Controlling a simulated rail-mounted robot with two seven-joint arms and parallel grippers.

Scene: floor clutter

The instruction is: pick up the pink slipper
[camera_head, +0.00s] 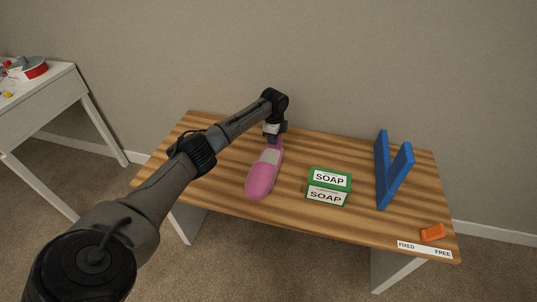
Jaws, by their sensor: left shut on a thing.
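The pink slipper (262,181) is on the wooden table, left of the middle, with its rounded toe toward me and its heel toward the wall. My left arm comes in from the left, and its gripper (275,138) is at the slipper's heel end, shut on it. The fingertips are small and partly hidden at the heel. I cannot tell whether the slipper touches the table or is slightly above it. My right gripper is not in view.
On the wooden table (225,185), a green and white soap box (329,187) stands right of the slipper. Farther right are a blue V-shaped stand (391,170), an orange block (433,232) and a "FIXED FREE" label (424,249). A white table (40,105) with items stands at far left.

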